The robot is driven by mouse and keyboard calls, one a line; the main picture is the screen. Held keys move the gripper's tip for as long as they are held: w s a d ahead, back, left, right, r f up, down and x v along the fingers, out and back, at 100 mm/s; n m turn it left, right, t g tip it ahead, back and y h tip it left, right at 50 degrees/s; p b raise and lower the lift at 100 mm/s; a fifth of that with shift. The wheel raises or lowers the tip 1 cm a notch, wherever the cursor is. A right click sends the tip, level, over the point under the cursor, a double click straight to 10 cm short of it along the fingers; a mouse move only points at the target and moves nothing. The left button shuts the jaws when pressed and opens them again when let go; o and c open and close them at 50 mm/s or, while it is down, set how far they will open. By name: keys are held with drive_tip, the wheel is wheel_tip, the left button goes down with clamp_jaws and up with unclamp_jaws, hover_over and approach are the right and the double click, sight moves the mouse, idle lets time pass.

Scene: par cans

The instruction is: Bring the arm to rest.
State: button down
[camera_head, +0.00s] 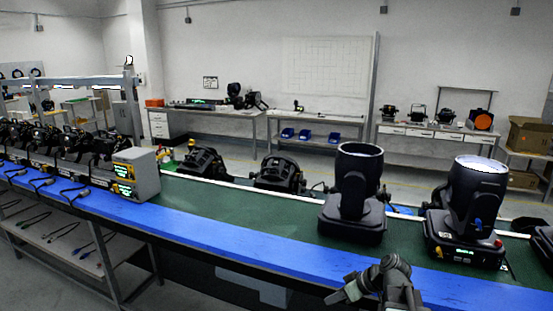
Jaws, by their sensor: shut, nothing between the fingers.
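My gripper (342,290) shows at the bottom edge, right of centre, in the head view. It is shut and empty, at the end of my dark grey arm (393,280). The arm looks folded low, in front of the blue front strip of the long bench (290,248). The lower part of the arm is cut off by the picture's edge. I cannot tell whether the arm touches the bench edge.
Two large black moving-head lights stand on the green bench top, one upright (355,190) behind my arm and one farther right (468,205). Several more lamps and a grey box with displays (136,174) stand to the left. The green surface between (250,212) is clear.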

drive_tip(key=s+a+f+m+g+h+b, duration=0.1)
drive_tip(key=s+a+f+g+h+b, duration=0.2)
drive_tip(key=s+a+f, duration=0.4)
drive_tip(key=d+m+h, duration=0.1)
drive_tip(key=m, duration=0.1)
drive_tip(key=s+d+m+h+p, duration=0.1)
drive_tip(key=d+m, duration=0.1)
drive_tip(key=d+f+m+h, duration=0.1)
drive_tip(key=d+m+h, duration=0.1)
drive_tip(key=m, duration=0.1)
drive_tip(key=shift+s+d+g, duration=0.25)
drive_tip(key=shift+s+g, duration=0.15)
